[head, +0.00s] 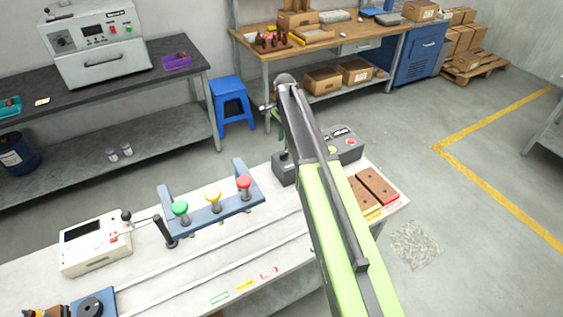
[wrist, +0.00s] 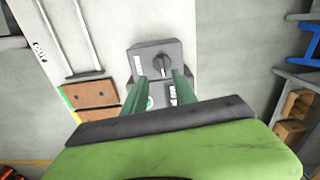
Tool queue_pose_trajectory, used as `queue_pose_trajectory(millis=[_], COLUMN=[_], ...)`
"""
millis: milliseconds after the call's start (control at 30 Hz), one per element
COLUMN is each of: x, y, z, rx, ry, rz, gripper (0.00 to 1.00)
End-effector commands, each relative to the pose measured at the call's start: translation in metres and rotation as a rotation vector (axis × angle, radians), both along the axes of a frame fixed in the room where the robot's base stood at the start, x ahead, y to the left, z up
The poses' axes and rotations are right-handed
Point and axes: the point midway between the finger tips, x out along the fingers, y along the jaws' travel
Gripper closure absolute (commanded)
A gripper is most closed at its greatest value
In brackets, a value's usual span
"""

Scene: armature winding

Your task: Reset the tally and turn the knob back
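A dark grey control box (head: 345,145) stands at the far right of the bench and is partly behind my arm in the head view. In the wrist view the box (wrist: 141,57) shows a black knob (wrist: 163,64) on its face, with white labels and part of a green round mark below it. My gripper (wrist: 158,76) is open and empty; its two green fingers stand apart over the box, below the knob in the picture. I cannot tell how far above the box they are. A cream unit with a dark display (head: 95,243), possibly the tally, sits at the bench's left.
A blue rack (head: 212,209) with green, yellow and red knobs stands mid-bench beside a black lever (head: 165,235). Brown blocks (head: 376,184) lie right of my arm. Rails run along the bench. A blue stool (head: 231,103) stands behind.

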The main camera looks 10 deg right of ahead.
Motion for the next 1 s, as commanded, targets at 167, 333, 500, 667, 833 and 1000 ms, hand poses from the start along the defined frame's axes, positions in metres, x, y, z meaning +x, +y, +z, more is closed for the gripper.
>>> queue_pose_trajectory(millis=[167,333,500,667,833,1000], x=[0.0,0.0,0.0,0.0,0.0,0.0], y=[0.0,-0.001,-0.001,-0.001,-0.001,-0.002], z=[-0.048,-0.072,-0.076,-0.074,-0.074,-0.074], rx=[0.0,0.0,0.0,0.0,0.0,0.0], ry=[0.0,0.0,0.0,0.0,0.0,0.001], rz=[0.0,0.0,-0.001,-0.001,-0.001,-0.002], gripper=[0.66,0.66,0.66,0.66,0.86,1.0])
